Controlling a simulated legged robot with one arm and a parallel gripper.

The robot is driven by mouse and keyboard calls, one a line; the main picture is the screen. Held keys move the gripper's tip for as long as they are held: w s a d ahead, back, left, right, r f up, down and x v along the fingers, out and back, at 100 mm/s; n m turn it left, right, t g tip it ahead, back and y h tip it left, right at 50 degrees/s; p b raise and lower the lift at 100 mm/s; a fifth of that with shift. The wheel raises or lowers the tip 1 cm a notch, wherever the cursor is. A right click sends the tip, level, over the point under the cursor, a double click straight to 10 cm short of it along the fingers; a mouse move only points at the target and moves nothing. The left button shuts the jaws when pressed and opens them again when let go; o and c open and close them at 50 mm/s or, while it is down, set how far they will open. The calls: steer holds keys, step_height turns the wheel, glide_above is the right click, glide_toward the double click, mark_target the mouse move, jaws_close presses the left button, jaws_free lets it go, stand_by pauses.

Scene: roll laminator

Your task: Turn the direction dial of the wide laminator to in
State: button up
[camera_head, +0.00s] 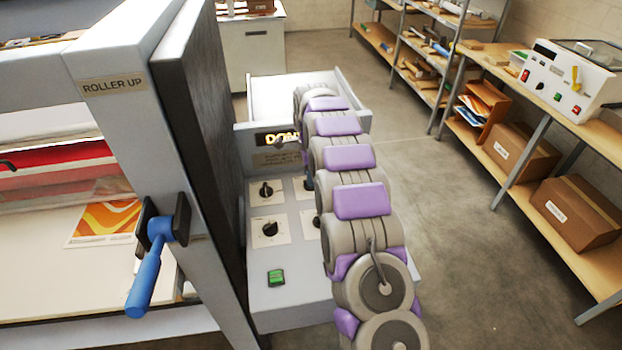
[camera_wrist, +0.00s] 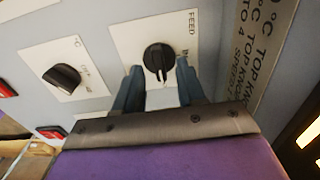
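The wide laminator's control panel (camera_head: 290,300) shows in the head view, with several black dials on pale plates. In the wrist view, a round black dial (camera_wrist: 158,58) sits on a white plate whose readable lettering includes "FEED"; other lettering is partly hidden. Its pointer mark faces down toward my gripper. My gripper (camera_wrist: 160,70) is open, one finger on each side of the dial's lower part; I cannot tell whether they touch it. In the head view, my arm hides most of the gripper and the panel's right side.
Another dial (camera_wrist: 64,76) with a temperature plate lies left in the wrist view; a lettered placard (camera_wrist: 258,60) lies right. The head view shows a green button (camera_head: 276,278), a blue-handled lever (camera_head: 148,280) and a shelf with boxes (camera_head: 520,150). Floor between is clear.

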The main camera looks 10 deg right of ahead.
steer(key=shift+a+f, duration=0.3)
steer(key=shift+f, duration=0.6)
steer(key=shift+d, duration=0.5)
steer(key=shift+c, duration=1.4)
steer(key=shift+a, duration=0.3)
jaws_close()
